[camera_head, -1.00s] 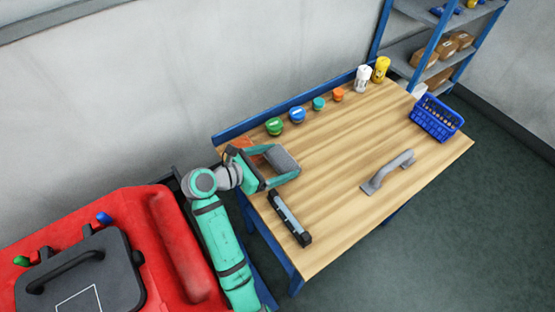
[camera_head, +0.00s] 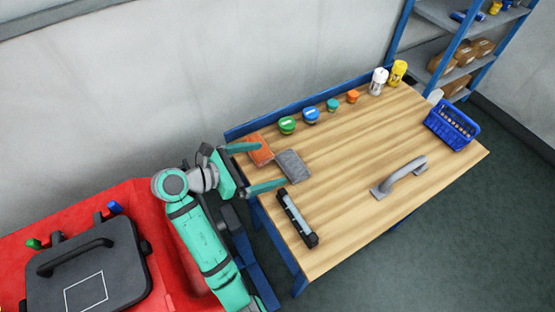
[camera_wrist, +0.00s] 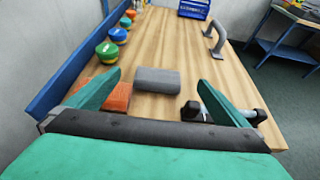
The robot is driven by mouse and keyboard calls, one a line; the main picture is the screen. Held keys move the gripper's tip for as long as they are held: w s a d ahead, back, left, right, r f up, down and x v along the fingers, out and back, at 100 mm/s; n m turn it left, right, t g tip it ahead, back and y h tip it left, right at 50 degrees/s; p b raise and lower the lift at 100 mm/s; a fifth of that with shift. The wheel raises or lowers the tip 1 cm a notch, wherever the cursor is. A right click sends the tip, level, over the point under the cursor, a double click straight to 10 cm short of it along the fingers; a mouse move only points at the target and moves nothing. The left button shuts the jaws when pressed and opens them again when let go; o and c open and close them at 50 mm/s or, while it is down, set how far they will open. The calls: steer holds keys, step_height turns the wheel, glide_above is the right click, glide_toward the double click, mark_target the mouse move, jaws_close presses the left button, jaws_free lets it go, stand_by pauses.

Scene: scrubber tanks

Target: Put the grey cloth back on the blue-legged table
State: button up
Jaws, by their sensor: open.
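The grey cloth (camera_head: 294,166) lies folded on the wooden top of the blue-legged table (camera_head: 350,170), near its left end. It also shows in the wrist view (camera_wrist: 157,80), ahead of my fingers and apart from them. My gripper (camera_head: 252,168) is open and empty at the table's left edge, its two green fingers spread wide. In the wrist view my gripper (camera_wrist: 165,95) has the cloth ahead, centred between the fingertips. An orange cloth (camera_head: 260,149) lies beside the grey one, partly hidden by my upper finger.
A black-ended bar tool (camera_head: 297,218) lies close to my lower finger. Several lidded jars (camera_head: 311,115) line the back edge. A grey handle (camera_head: 400,178) and blue basket (camera_head: 452,124) stand to the right. The middle of the tabletop is clear. A red machine (camera_head: 60,220) stands left.

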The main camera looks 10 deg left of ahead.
steer(key=shift+v, duration=1.35)
steer(key=shift+a+f, duration=0.1)
